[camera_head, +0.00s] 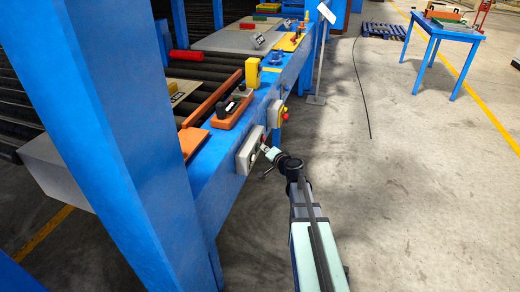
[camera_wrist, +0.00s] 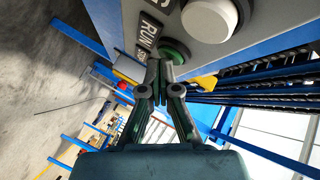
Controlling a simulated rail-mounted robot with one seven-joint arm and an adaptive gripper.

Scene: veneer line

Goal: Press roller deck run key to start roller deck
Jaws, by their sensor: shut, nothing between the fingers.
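A grey control box (camera_head: 247,152) is fixed to the side of the blue frame in the head view.
A second box with a red and yellow button (camera_head: 284,115) sits farther along the blue frame (camera_head: 215,190). Black rollers (camera_head: 205,70), an orange-brown tool (camera_head: 232,110) and a yellow block (camera_head: 252,72) are above. A blue table (camera_head: 440,32) stands far right.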

